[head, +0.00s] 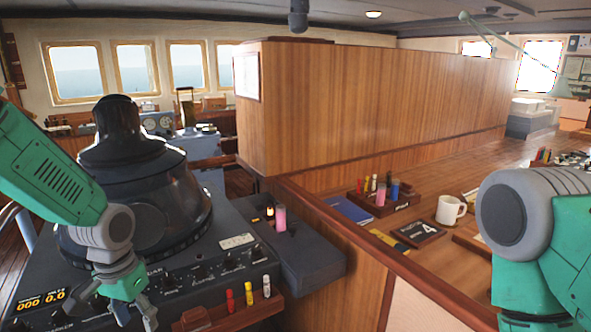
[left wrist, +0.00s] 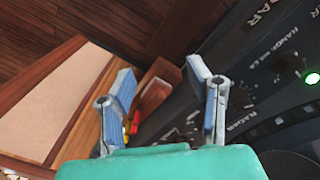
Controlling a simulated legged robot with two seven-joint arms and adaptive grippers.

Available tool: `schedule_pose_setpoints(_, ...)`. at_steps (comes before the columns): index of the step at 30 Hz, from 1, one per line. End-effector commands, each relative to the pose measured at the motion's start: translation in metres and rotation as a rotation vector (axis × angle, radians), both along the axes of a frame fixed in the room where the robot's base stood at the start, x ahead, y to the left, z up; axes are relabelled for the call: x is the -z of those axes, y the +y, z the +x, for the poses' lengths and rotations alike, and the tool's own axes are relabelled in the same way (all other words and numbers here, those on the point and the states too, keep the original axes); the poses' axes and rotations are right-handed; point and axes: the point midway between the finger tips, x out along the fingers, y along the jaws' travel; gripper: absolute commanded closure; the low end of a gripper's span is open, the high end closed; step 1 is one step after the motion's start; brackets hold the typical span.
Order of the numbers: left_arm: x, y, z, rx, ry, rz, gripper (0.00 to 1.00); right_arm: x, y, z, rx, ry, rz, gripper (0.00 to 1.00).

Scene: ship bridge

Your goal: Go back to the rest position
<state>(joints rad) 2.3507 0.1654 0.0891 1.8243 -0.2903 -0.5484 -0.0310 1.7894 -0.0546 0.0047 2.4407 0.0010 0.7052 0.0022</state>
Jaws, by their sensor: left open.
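My left gripper (head: 136,314) hangs in front of the radar console (head: 205,262) at the lower left of the head view. Its two fingers stand apart, and in the left wrist view the gap between them (left wrist: 160,74) holds nothing. A wooden holder (head: 225,318) with red, yellow and white markers (head: 249,293) is on the console's front, right of the gripper. Part of a wooden holder (left wrist: 155,95) shows beyond the fingers in the left wrist view. My right arm (head: 530,235) shows at the right edge; its gripper is out of view.
A black radar hood (head: 135,190) rises behind my left forearm. A pink cylinder (head: 281,218) stands on the console's right part. The desk (head: 415,185) carries a white mug (head: 450,210), a black sign (head: 420,232) and a rack (head: 385,203) of colored items. A wooden partition (head: 390,105) stands behind.

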Motion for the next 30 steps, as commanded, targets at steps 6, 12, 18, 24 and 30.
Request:
schedule_pose_setpoints(6,0.074,-0.013,-0.034,-0.017,0.005,-0.023,0.54,0.025,0.000,0.000,0.000,0.000,0.000,0.60)
schedule_pose_setpoints(12,0.176,-0.028,-0.089,-0.055,0.010,-0.044,0.54,0.062,0.000,-0.001,0.000,0.000,0.000,0.60)
schedule_pose_setpoints(18,0.292,-0.033,-0.189,-0.123,0.001,-0.034,0.54,0.115,0.000,-0.001,0.000,0.001,0.000,0.60)
schedule_pose_setpoints(24,0.346,-0.025,-0.267,-0.165,-0.028,0.012,0.54,0.150,0.000,-0.001,0.000,0.001,0.000,0.60)
schedule_pose_setpoints(30,0.353,-0.020,-0.288,-0.175,-0.050,0.031,0.54,0.157,0.000,-0.001,0.000,0.000,0.000,0.60)
